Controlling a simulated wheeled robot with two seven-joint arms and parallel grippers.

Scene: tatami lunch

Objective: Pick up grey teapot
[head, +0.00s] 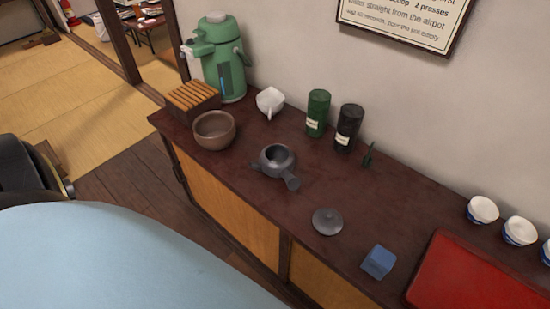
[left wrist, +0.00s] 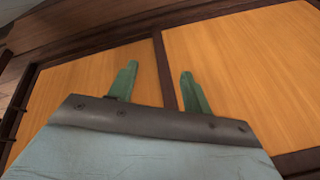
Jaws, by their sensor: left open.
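The grey teapot (head: 275,158) stands upright without its lid on the dark wooden cabinet top, near the middle of the head view. Its stubby handle (head: 292,183) points toward the front right. A round grey lid (head: 327,221) with a knob lies on the cabinet top to the right of the pot. In the left wrist view my left gripper (left wrist: 158,85) is open and empty, its two green fingers apart in front of the cabinet's orange door panels (left wrist: 235,60). The teapot is not in that view. My right gripper is in neither view.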

